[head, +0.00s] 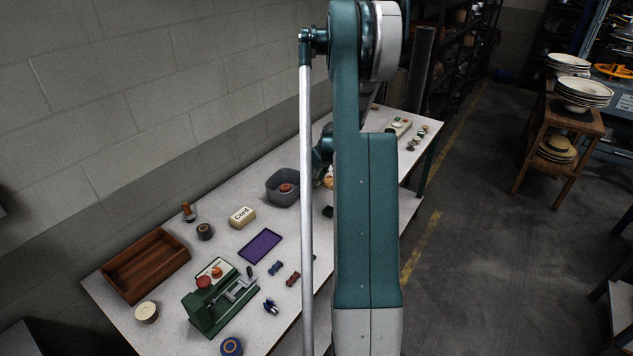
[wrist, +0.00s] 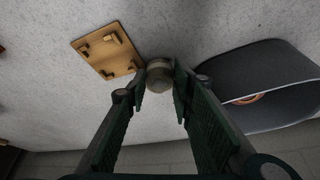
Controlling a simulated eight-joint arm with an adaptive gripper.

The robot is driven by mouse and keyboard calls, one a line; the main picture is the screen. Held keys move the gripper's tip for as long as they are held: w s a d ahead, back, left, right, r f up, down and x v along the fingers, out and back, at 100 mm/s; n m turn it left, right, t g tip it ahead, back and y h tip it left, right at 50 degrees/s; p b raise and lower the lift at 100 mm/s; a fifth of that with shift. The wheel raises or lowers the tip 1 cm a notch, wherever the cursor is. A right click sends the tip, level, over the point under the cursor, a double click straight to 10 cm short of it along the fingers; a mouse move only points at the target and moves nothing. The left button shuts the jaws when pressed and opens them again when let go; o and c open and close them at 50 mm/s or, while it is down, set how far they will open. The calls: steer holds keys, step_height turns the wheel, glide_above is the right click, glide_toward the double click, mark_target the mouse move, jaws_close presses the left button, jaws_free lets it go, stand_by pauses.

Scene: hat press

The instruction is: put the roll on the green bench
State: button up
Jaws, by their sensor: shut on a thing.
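In the wrist view my gripper (wrist: 160,82) is shut on a small round beige-grey roll (wrist: 159,72), held between the fingertips over the pale speckled top. I cannot tell whether the roll touches that top. In the head view my arm hides the gripper and the held roll. The long bench (head: 180,248) has a pale speckled top and a green leg (head: 428,176) at its far end. A green press-like fixture (head: 207,318) with a lever stands on its near part. I cannot tell which of these is the green bench.
A grey bin (wrist: 228,76) with a reddish-brown round thing inside is just right of my gripper; the head view shows it too (head: 283,199). A wooden board (wrist: 119,66) with small blocks is to the left. A wooden tray (head: 147,262), purple tray (head: 260,245) and several rolls lie nearer.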

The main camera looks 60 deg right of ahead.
step_height(320, 180, up, 9)
steer(key=shift+p, duration=0.35)
stand_by(0.7)
stand_by(0.5)
steer(key=w+a+r+n+p, duration=0.1)
steer(key=w+a, duration=0.6)
steer(key=a, duration=0.6)
steer(key=w+a+r+n+y+p, duration=0.1)
steer(key=w+a, duration=0.6)
steer(key=a, duration=0.5)
steer(key=w+a+r+n, duration=0.1)
steer(key=w+a, duration=0.7)
steer(key=a, duration=0.5)
steer(key=w+a+f+n+y+b, duration=0.1)
steer(key=a+f+n, duration=0.1)
steer(key=a, duration=1.1)
steer(key=w+a+f+n+b, duration=0.1)
steer(key=w+a+f, duration=0.15)
steer(key=a, duration=1.05)
steer(key=w+a+r+n+g+y, duration=0.1)
steer(key=a+n, duration=0.5)
steer(key=a, duration=1.8)
steer(key=w+a+r+n+g+y, duration=0.1)
steer(key=a+n, duration=0.5)
steer(key=a, duration=1.9)
steer(key=shift+w+a+r+y+p, duration=0.15)
steer(key=shift+w+r+y+p, duration=0.25)
steer(key=shift+w+r+y, duration=0.45)
